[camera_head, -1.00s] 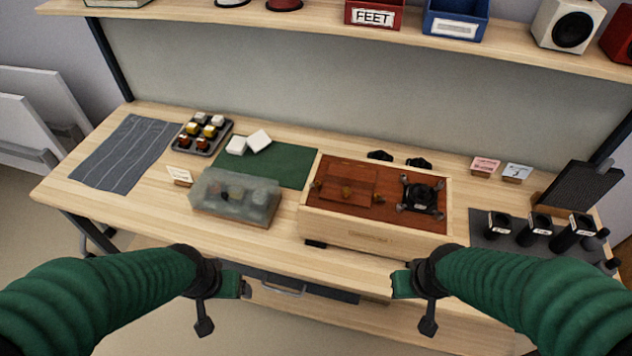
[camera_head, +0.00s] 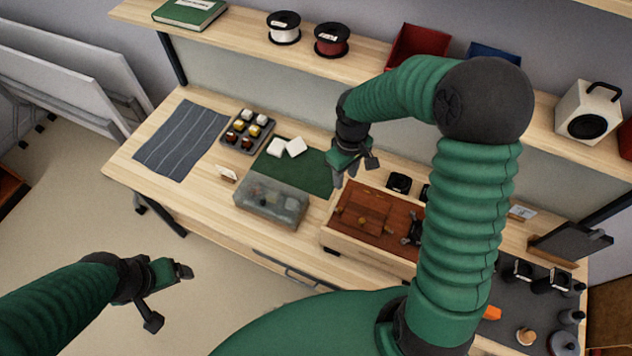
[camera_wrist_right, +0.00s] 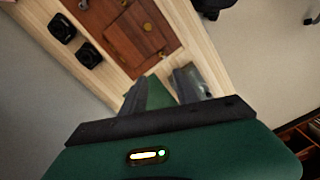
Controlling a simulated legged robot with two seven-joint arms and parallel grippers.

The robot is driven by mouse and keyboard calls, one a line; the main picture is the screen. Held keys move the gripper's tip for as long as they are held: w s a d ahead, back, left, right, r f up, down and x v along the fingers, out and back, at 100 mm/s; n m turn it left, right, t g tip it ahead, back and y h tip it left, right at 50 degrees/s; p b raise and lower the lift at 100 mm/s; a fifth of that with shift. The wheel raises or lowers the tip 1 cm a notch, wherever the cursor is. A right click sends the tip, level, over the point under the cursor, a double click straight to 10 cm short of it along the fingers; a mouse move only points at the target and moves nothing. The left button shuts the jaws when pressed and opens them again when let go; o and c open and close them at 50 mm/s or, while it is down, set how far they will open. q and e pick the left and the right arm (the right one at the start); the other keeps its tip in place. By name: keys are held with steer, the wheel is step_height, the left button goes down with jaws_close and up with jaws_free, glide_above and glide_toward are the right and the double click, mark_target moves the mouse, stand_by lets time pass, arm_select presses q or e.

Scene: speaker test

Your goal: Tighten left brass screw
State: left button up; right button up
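The wooden box (camera_head: 335,240) with a red-brown panel (camera_head: 385,238) sits on the bench. A small brass screw (camera_head: 338,210) shows faintly at the panel's left end, and a brass knob (camera_head: 362,222) is near the middle. In the right wrist view, a brass spot (camera_wrist_right: 161,55) lies near the panel's close end and the knob (camera_wrist_right: 148,26) farther off. My right gripper (camera_head: 340,178) is above the bench behind the box's left end, its fingers (camera_wrist_right: 168,92) apart and empty. My left gripper (camera_head: 178,271) hangs in front of the bench, away from the box; its opening is unclear.
A translucent-lidded case (camera_head: 270,203) stands left of the box, with a green mat (camera_head: 310,172) behind it. Black parts (camera_head: 398,183) sit behind the box. A shelf (camera_head: 240,30) runs above the bench. My right arm hides the box's right end.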

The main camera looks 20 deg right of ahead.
steer(key=p, duration=0.1)
glide_above(340, 209)
step_height(340, 209, down, 8)
steer(key=r, duration=0.1)
steer(key=f+p, duration=0.1)
steer(key=f, duration=0.3)
steer(key=f+p, duration=0.1)
steer(key=f, duration=0.4)
steer(key=shift+w+d+f, duration=0.15)
steer(key=shift+d, duration=0.05)
steer(key=shift+f, duration=0.2)
steer(key=shift+a, duration=0.2)
steer(key=shift+c, duration=0.3)
steer(key=shift+a, duration=0.1)
steer(key=shift+c, duration=1.3)
steer(key=c, duration=0.5)
arm_select(q)
steer(key=v, duration=0.3)
steer(key=shift+w+a+r, duration=0.1)
steer(key=shift+a+r, duration=0.15)
steer(key=shift+a, duration=0.1)
arm_select(e)
jaws_close()
